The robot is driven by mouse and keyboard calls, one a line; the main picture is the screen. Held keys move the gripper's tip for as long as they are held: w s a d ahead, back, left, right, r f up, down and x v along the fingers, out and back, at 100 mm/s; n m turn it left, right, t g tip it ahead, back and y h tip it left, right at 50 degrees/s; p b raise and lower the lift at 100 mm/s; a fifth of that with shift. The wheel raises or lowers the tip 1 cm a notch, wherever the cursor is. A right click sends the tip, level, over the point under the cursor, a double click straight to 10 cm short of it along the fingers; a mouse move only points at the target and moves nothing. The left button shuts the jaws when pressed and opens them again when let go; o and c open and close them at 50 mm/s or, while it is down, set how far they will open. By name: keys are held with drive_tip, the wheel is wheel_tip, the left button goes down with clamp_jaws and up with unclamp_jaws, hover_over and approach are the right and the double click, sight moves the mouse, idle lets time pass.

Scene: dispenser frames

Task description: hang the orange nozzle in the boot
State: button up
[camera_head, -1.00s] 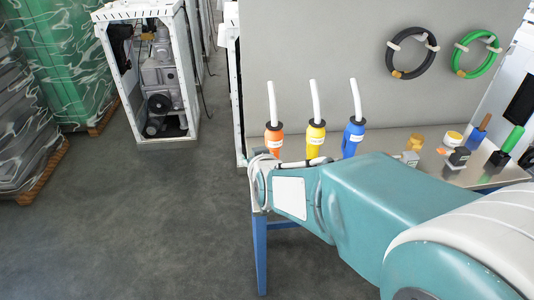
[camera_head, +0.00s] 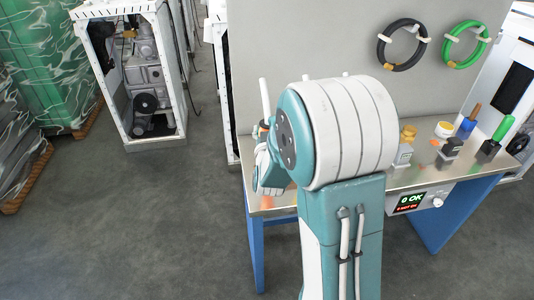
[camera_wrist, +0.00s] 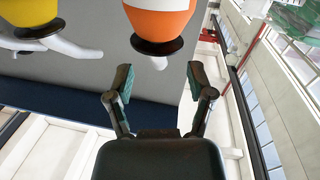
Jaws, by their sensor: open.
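The orange nozzle (camera_wrist: 160,18) fills the top middle of the wrist view, with a black collar and a white spout. It is cut off by the upper edge. My gripper (camera_wrist: 160,82) is open and empty, its two fingers spread just below the nozzle in the picture; I see no contact. A yellow nozzle (camera_wrist: 28,16) is at the upper left. In the head view, my arm hides the nozzle bodies and my gripper; one white spout (camera_head: 265,97) shows at the arm's left. I cannot make out the boot in either view.
The metal bench (camera_head: 438,172) holds small fittings and a green-handled tool (camera_head: 503,128) on its right. A black hose coil (camera_head: 403,45) and a green one (camera_head: 466,45) hang on the panel. An open white dispenser frame (camera_head: 130,75) stands left. Floor between is clear.

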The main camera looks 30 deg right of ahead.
sight(267, 121)
drive_tip(key=x, duration=0.5)
drive_tip(key=shift+w+d, duration=0.1)
drive_tip(key=shift+d, duration=0.1)
clamp_jaws()
drive_tip(key=shift+r, duration=0.15)
